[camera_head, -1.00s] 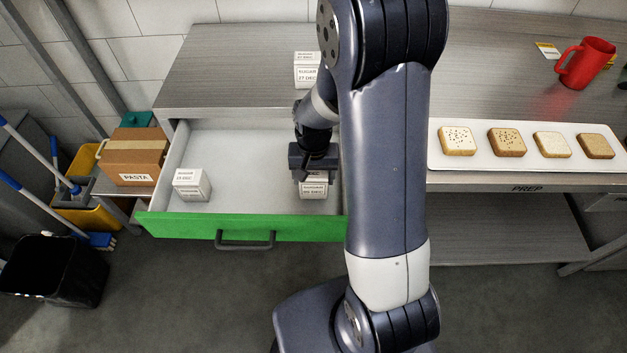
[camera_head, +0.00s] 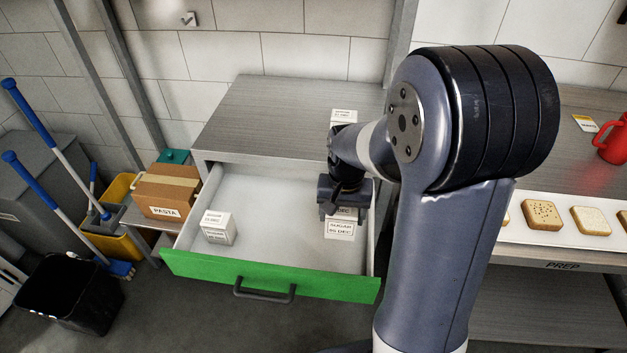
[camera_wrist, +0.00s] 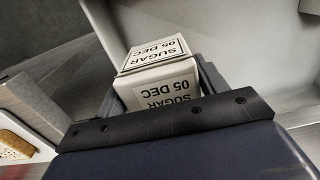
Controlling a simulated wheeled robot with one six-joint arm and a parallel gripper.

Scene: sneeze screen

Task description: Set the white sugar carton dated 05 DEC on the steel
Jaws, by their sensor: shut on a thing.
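The white sugar carton dated 05 DEC (camera_head: 340,229) is at the right side of the open drawer. Its label also reads SUGAR 05 DEC in the wrist view (camera_wrist: 155,55). My gripper (camera_head: 343,210) is shut on it from above, with one dark finger on each side. The grip hides part of the carton, and I cannot tell whether it touches the drawer floor. The steel counter top (camera_head: 255,120) lies behind and above the drawer.
A second sugar carton (camera_head: 218,228) stands at the drawer's left. Another carton (camera_head: 343,116) stands on the steel, partly hidden by my arm. The green drawer front (camera_head: 210,272) is pulled out. The steel's left and middle are clear. Bread slices (camera_head: 541,215) sit on a board at right.

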